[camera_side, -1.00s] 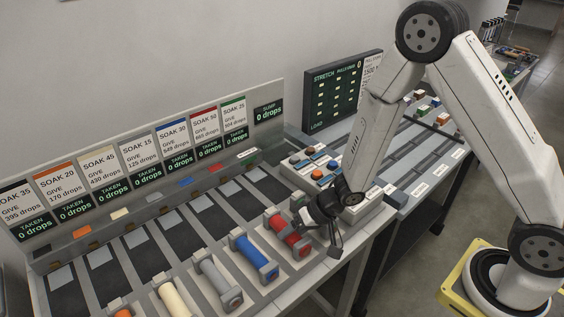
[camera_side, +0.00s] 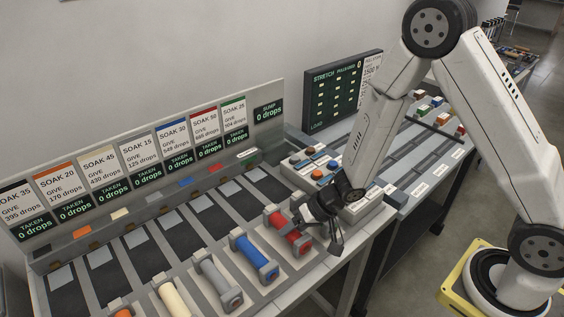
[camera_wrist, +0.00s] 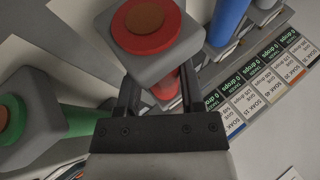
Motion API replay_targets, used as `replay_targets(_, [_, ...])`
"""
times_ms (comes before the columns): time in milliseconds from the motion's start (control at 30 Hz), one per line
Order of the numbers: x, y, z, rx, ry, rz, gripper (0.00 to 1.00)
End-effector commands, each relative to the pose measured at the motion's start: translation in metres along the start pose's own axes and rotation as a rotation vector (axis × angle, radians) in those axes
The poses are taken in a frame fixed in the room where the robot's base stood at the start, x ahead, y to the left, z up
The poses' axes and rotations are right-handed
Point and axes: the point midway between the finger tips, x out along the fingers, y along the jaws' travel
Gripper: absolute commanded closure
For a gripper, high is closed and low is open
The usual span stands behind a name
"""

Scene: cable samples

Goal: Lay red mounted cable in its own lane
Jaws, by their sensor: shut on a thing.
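The red mounted cable (camera_side: 288,230) has grey end blocks and lies at the front end of the rack's lanes in the side view. Whether the cable is lifted off the rack, I cannot tell. The red-marked SOAK card (camera_side: 206,127) stands at the back; its dark lane (camera_side: 238,208) runs forward and looks empty.
The blue mounted cable (camera_side: 254,254) lies close to the left of the red one, with grey (camera_side: 218,280) and cream (camera_side: 176,300) ones beyond. A green one (camera_wrist: 80,121) is near my gripper in the wrist view. The button panel (camera_side: 322,172) stands right of the rack.

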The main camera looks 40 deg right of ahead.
Motion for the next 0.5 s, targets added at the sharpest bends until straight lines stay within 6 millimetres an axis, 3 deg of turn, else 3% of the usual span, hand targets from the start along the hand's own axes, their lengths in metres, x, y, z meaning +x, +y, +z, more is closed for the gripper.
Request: replay_targets(500, [-0.043, -0.032, -0.019, -0.003, 0.003, -0.002, 1.0])
